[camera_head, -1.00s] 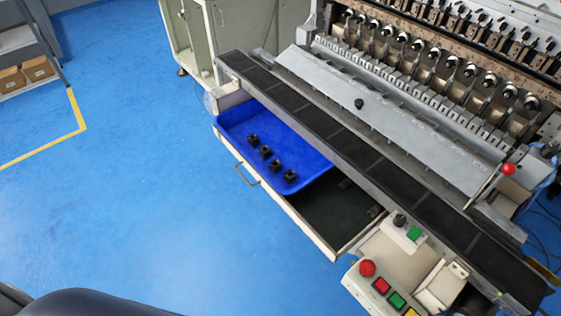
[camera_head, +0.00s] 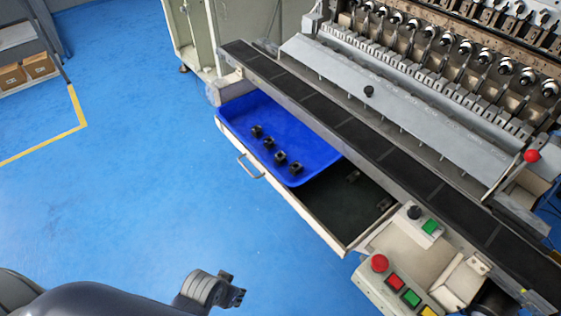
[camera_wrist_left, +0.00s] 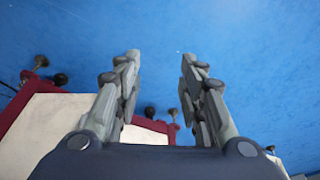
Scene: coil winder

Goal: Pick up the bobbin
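Several small black bobbins (camera_head: 268,143) stand in a row in the blue tray (camera_head: 240,112), which sits in the open drawer under the machine. My left gripper (camera_head: 239,289) is at the bottom of the head view, over the floor and well away from the tray and the bobbins. In the left wrist view its two fingers (camera_wrist_left: 160,62) are spread apart with nothing between them. No bobbin shows clearly in the left wrist view. My right gripper is not in view.
A black rail (camera_head: 345,125) runs just above the drawer's back. A control box (camera_head: 400,290) with coloured buttons stands at lower right. The blue floor (camera_head: 150,190) left of the drawer is clear.

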